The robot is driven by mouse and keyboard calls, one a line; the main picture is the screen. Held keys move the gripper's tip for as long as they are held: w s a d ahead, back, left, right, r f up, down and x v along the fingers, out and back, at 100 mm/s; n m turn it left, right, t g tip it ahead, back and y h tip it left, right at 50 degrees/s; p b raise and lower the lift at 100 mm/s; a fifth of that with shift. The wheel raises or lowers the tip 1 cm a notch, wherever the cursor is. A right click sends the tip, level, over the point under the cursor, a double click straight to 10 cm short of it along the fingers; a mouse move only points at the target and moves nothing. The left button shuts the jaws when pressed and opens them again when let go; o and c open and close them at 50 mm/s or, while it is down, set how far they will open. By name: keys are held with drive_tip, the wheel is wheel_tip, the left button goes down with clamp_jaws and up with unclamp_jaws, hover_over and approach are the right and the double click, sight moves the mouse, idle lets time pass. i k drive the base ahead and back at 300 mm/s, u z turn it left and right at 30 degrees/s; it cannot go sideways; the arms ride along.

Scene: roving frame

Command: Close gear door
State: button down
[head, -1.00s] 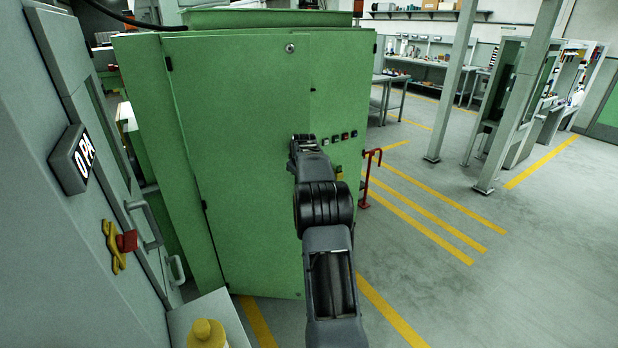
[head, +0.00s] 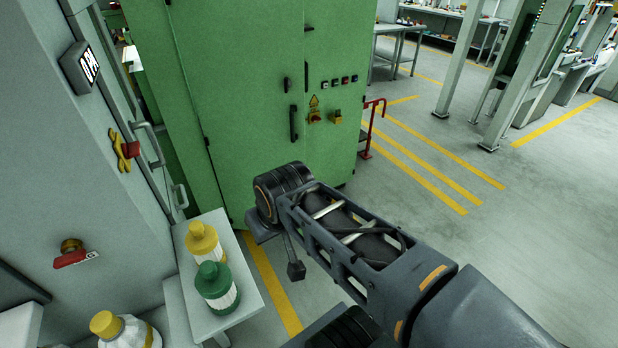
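A tall green cabinet door (head: 235,110) fills the upper middle of the head view. Its dark hinges are on the left edge and a black handle (head: 294,123) is near its right edge. It looks about flush with the panel beside it, but I cannot tell if a small gap is left. My arm reaches in from the lower right, with a dark joint in front of the door's lower part. My gripper (head: 277,250) seems to be the partly hidden end below that joint, apart from the handle. Its fingers do not show clearly.
Buttons and a yellow-red switch (head: 315,116) sit right of the handle. A red rail (head: 373,125) stands beside the cabinet. A small white table (head: 243,285) with yellow- and green-capped bottles is at lower left, by a grey machine (head: 70,180). The floor at right is open.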

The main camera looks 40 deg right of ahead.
sight(237, 55)
drive_tip(key=z, duration=2.1)
drive_tip(key=i, duration=1.3)
drive_tip(key=u, duration=2.75)
